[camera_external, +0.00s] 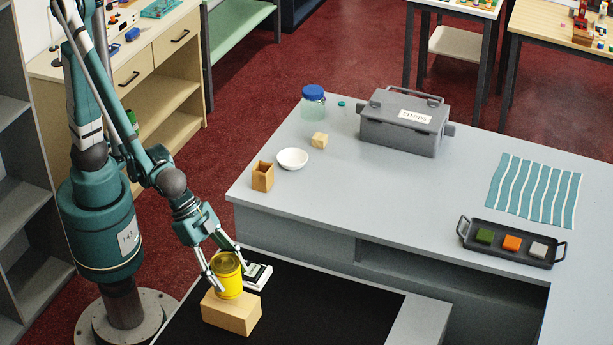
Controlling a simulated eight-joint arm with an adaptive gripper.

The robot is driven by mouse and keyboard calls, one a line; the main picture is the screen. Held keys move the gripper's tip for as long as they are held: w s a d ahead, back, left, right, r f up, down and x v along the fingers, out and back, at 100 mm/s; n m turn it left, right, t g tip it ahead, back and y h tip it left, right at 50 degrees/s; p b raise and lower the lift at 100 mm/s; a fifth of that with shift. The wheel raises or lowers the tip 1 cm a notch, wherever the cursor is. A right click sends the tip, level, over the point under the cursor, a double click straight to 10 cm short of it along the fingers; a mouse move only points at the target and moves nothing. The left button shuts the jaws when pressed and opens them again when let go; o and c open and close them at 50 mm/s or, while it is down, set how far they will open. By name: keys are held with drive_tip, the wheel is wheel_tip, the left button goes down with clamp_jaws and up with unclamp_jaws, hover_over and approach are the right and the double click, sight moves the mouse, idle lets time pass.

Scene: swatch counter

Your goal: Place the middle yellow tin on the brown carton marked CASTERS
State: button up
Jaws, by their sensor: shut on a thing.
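A yellow tin (229,281) with a darker gold lid is upright in my gripper (227,268), with the fingers on either side of it. My gripper is shut on this tin. The tin's bottom is at the top of a light brown carton (232,315); I cannot tell whether it rests there or hangs just above. No CASTERS marking can be read on the carton's visible sides. No other yellow tin is visible.
The grey counter (400,190) behind holds a wooden cup (263,177), white bowl (293,159), grey case (404,122) and dark tray (511,253).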

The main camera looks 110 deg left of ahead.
drive_tip(key=shift+f, duration=0.15)
drive_tip(key=shift+f+b, duration=0.55)
drive_tip(key=shift+f, duration=1.45)
drive_tip(key=shift+f, duration=0.15)
drive_tip(key=o, duration=1.2)
drive_tip(key=shift+r, duration=0.2)
drive_tip(key=shift+p+v, duration=1.4)
drive_tip(key=shift+v, duration=4.55)
